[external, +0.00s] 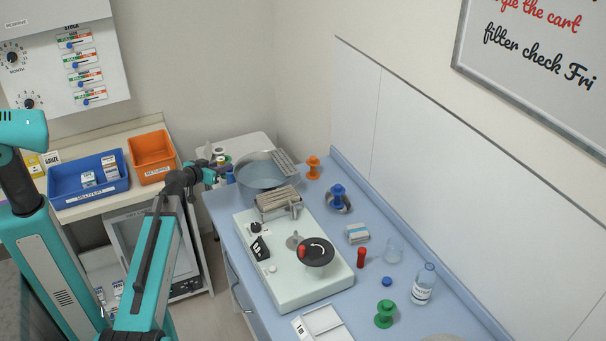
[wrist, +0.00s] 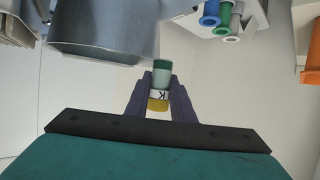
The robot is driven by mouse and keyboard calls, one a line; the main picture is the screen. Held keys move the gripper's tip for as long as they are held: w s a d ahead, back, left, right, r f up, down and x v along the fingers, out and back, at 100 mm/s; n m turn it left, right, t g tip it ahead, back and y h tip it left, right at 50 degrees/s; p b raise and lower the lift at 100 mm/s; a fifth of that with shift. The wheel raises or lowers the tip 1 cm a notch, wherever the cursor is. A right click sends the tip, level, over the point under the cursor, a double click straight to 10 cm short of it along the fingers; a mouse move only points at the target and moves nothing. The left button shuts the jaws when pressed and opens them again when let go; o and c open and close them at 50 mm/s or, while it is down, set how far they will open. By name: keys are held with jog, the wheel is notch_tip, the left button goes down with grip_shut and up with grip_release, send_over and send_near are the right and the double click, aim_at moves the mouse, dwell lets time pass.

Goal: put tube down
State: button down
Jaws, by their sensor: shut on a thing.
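In the wrist view my gripper (wrist: 160,83) is shut on a small tube (wrist: 160,84). The tube has a green end, a pale band marked with a K and a yellow end. It sits between the two dark fingers. In the external view my gripper (external: 213,175) is beyond the blue counter's far left corner, left of the metal basin (external: 262,178). Blue, green and grey round-ended pieces (wrist: 222,31) show in the wrist view, apart from the held tube.
A blue tray (external: 90,193) and an orange bin (external: 152,165) stand on the side bench at left. A bottle (external: 423,285), a glass (external: 393,250) and several small pieces stand at right.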

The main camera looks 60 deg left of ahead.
jog(key=w+d+r+m+t+h+b, duration=0.1)
jog(key=w+d+r+m+t+h, duration=0.15)
jog(key=w+d, duration=2.45)
jog(key=w+d+r+m+h, duration=0.1)
jog(key=w+d, duration=0.1)
jog(key=d, duration=1.1)
jog(key=w+d+r+m+h+b, duration=0.1)
jog(key=w+d+m+h, duration=0.1)
jog(key=d, duration=1)
jog(key=w+d+r+m+h, duration=0.1)
jog(key=w+d+h, duration=0.1)
jog(key=d, duration=1.1)
jog(key=shift+w+d+r+b, duration=0.15)
jog(key=shift+d+r+b, duration=0.15)
jog(key=shift+b, duration=0.1)
jog(key=shift+f, duration=0.15)
